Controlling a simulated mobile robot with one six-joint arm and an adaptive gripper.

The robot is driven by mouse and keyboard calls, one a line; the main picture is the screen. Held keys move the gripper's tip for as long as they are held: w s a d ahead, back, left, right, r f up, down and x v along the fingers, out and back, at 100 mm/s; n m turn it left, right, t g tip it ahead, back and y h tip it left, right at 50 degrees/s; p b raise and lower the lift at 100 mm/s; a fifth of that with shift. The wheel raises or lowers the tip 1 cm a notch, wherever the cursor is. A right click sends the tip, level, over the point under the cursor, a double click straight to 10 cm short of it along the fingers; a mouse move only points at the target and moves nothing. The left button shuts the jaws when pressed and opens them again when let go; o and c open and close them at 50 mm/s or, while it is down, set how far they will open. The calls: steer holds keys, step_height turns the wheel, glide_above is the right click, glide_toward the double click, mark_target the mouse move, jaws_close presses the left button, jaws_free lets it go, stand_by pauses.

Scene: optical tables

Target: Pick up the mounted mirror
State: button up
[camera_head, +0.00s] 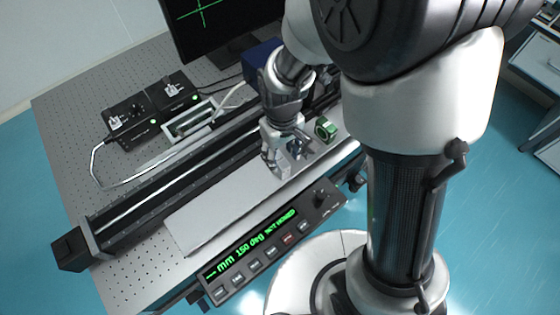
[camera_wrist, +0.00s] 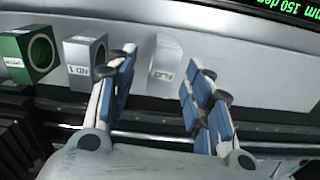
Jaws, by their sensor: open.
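A small pale silver block-like mount (camera_wrist: 166,62) with a short dark label stands on the light plate in the wrist view. It looks like the mounted mirror, but I cannot read the label surely or see a reflecting face. My gripper (camera_wrist: 160,76) is open, with one blue-padded finger to each side of this mount. Gaps show between the pads and the mount. In the head view my gripper (camera_head: 284,164) points down at the plate and largely hides the mount.
A grey square mount marked ND 1 (camera_wrist: 84,75) stands close outside the left finger. A green ring mount (camera_wrist: 41,50) is beyond it, also in the head view (camera_head: 324,128). A black rail (camera_head: 170,182) runs behind the plate (camera_head: 215,212). A control panel (camera_head: 262,255) lies in front.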

mark_target(280, 159)
steer(key=f, duration=0.2)
steer(key=f+b, duration=0.1)
steer(key=f, duration=0.1)
steer(key=shift+a+f, duration=0.2)
steer(key=shift+f, duration=0.15)
steer(key=shift+r, duration=0.1)
steer(key=shift+c, duration=0.4)
jaws_close()
